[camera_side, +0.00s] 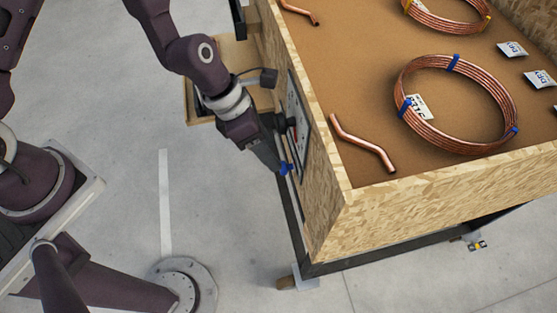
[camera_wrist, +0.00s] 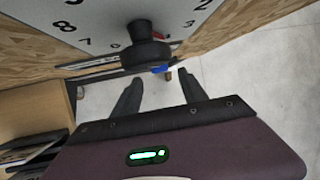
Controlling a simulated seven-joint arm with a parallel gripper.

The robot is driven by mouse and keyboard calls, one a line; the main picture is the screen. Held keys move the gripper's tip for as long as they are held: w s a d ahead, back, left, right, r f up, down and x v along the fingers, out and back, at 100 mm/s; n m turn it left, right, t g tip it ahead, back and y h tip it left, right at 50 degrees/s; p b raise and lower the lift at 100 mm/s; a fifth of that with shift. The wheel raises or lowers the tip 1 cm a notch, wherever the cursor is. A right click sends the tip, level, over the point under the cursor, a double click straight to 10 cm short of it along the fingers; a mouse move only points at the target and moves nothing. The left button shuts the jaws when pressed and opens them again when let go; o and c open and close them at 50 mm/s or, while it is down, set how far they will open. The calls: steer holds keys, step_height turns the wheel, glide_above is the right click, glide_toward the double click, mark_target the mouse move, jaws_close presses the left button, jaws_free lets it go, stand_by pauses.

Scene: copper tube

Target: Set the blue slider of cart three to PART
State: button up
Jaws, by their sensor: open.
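The blue slider (camera_side: 286,168) sits low on the panel (camera_side: 298,120) on the outer wall of the wooden-sided cart. In the wrist view the blue slider (camera_wrist: 160,69) shows just past the fingertips, below a black knob (camera_wrist: 146,46). My gripper (camera_wrist: 160,77) is open, its two dark fingers apart with the slider between their tips in the picture. I cannot tell whether either finger touches it. In the side view my gripper (camera_side: 281,165) is close against the panel and partly covers it. No PART marking is readable.
The cart's tray (camera_side: 334,205) holds copper coils (camera_side: 455,104), bent copper tubes (camera_side: 362,144) and white packets (camera_side: 540,79). The panel's numbered dial (camera_wrist: 95,20) surrounds the knob. An open wooden box (camera_side: 194,103) is behind my wrist. Floor (camera_side: 225,215) left of the cart is clear.

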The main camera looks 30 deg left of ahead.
steer(key=x, duration=0.5)
steer(key=shift+d+f, duration=0.15)
steer(key=shift+f, duration=0.15)
jaws_close()
stand_by(1.0)
